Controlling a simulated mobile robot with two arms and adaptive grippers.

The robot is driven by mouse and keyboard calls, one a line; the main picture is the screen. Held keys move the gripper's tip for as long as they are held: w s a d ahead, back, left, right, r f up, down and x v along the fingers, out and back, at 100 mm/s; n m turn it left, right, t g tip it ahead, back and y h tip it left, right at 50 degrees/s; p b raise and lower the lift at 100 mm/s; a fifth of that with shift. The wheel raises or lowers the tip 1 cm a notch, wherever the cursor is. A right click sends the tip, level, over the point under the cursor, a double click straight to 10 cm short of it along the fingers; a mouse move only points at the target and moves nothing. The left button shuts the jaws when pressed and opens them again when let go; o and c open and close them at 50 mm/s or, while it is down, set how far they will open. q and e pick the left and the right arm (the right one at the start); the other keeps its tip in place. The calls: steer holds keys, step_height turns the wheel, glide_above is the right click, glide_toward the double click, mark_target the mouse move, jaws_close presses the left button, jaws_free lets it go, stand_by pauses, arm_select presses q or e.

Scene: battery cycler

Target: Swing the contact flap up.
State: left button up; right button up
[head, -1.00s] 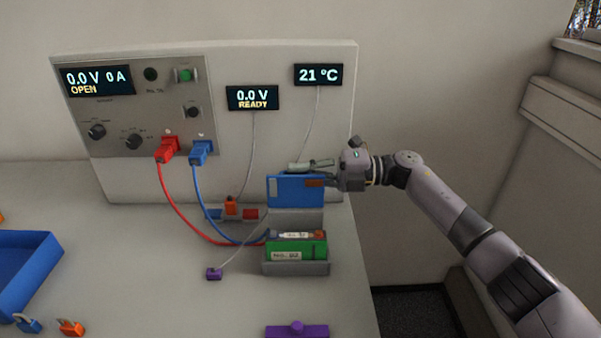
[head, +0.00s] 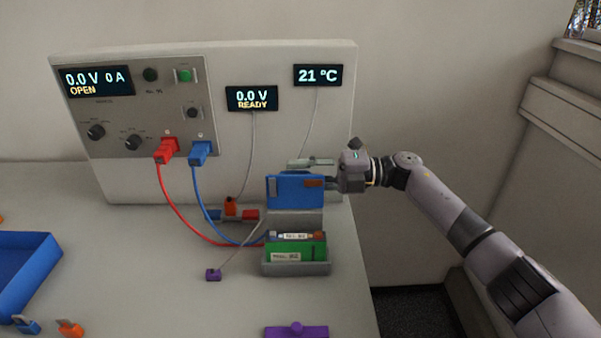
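The blue contact flap (head: 290,190) stands raised, close to upright, behind the green cell block (head: 310,251) and clear of it. The labelled block sits in a grey holder (head: 297,269) on the bench. My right gripper (head: 318,172) is at the flap's upper right. One finger shows above and behind the flap's top edge, the other at its right edge, with a gap between them. The flap hides part of the lower finger, and I cannot tell whether they touch. My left gripper is out of view.
Red (head: 167,152) and blue (head: 200,153) plugs run cables from the panel to the holder. A purple clip (head: 213,274) and a purple piece (head: 297,331) lie on the bench. A blue tray (head: 38,274) is at left. The bench ends at right.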

steer(key=d, duration=1.2)
steer(key=shift+r, duration=0.1)
